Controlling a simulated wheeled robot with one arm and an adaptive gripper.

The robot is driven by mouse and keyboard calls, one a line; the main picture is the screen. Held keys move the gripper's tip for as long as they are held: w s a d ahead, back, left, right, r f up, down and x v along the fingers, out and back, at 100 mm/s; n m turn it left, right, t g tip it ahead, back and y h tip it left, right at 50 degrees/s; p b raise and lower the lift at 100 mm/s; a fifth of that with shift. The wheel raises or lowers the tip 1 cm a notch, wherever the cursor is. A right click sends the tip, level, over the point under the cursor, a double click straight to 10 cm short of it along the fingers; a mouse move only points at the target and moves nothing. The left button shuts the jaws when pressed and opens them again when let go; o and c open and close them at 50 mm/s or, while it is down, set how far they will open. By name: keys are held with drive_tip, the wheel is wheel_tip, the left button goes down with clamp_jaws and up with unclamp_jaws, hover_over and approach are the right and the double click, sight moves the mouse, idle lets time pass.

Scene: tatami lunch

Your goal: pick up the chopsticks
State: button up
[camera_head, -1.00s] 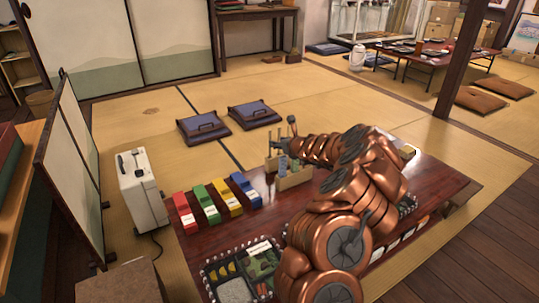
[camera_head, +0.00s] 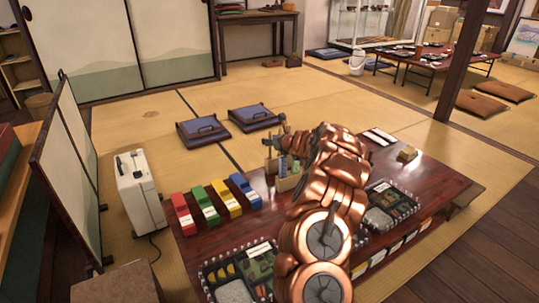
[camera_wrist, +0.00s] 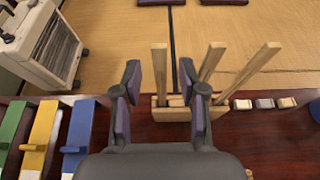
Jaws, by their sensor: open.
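Several light wooden sticks, which look like the chopsticks (camera_wrist: 159,75), stand up from a low wooden holder (camera_wrist: 171,112) in the wrist view. They lean at different angles. My gripper (camera_wrist: 164,78) is open, its dark fingers on either side of the leftmost stick in the picture; I cannot tell how far beyond the fingertips that stick is. In the head view, the holder (camera_head: 287,183) stands near the table's far edge, with my gripper (camera_head: 272,142) above and just left of it. My arm partly hides the holder's right side there.
The dark wooden table (camera_head: 258,222) carries red, green, yellow and blue (camera_head: 245,188) boxes left of the holder. Filled lunch boxes (camera_head: 388,205) lie near the front and right. Small blocks (camera_wrist: 264,103) sit right of the holder. A white heater-like unit (camera_head: 140,190) stands left.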

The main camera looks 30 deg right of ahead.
clamp_jaws()
idle(0.4)
wheel_tip(320, 180, up, 19)
drive_tip(key=p, duration=1.4)
drive_tip(key=shift+f, duration=0.2)
idle(0.5)
